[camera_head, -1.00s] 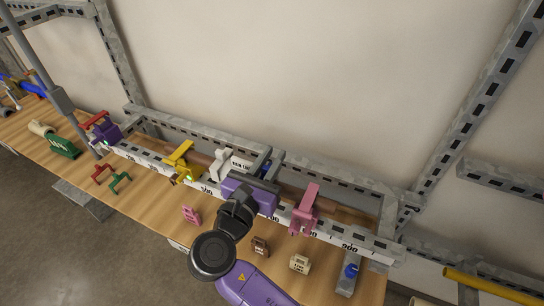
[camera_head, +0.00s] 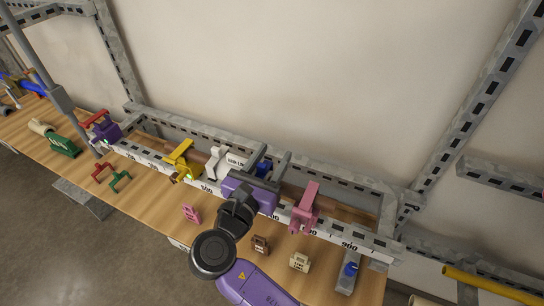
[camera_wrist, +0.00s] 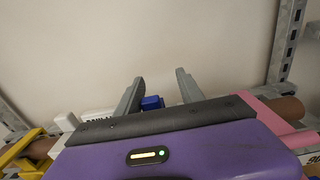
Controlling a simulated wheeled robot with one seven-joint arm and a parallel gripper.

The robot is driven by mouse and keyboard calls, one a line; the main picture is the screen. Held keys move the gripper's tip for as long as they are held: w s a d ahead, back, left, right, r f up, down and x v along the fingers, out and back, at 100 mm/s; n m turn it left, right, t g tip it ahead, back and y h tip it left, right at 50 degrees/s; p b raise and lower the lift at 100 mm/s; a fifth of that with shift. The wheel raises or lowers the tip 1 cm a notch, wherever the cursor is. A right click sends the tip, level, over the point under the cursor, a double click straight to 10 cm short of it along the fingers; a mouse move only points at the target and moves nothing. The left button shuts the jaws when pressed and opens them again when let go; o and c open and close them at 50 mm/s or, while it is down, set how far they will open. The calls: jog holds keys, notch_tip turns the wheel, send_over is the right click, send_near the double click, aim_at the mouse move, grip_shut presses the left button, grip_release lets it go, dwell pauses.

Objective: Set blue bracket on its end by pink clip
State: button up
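The pink clip (camera_head: 305,208) stands on the white marked rail, right of my gripper; part of it also shows at the right of the wrist view (camera_wrist: 280,118). A small blue piece, which looks like the blue bracket (camera_head: 263,168), is beyond my purple gripper body, mostly hidden by it. In the wrist view the blue bracket (camera_wrist: 152,103) shows between the fingertips of my gripper (camera_wrist: 158,88), nearer the left finger. The fingers are apart, with a clear gap to the right of the blue piece. I cannot tell whether it lies flat or stands on end.
A white clip (camera_head: 214,163) and a yellow clip (camera_head: 180,160) are left of my gripper on the rail. A loose pink piece (camera_head: 191,213), a brown block (camera_head: 260,245) and a beige block (camera_head: 299,263) lie on the wooden table in front. A metal frame surrounds the rail.

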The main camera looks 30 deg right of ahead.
jog(key=v, duration=0.7)
jog(key=shift+s+a+b, duration=0.25)
jog(key=shift+a+b, duration=0.05)
jog(key=shift+b, duration=0.15)
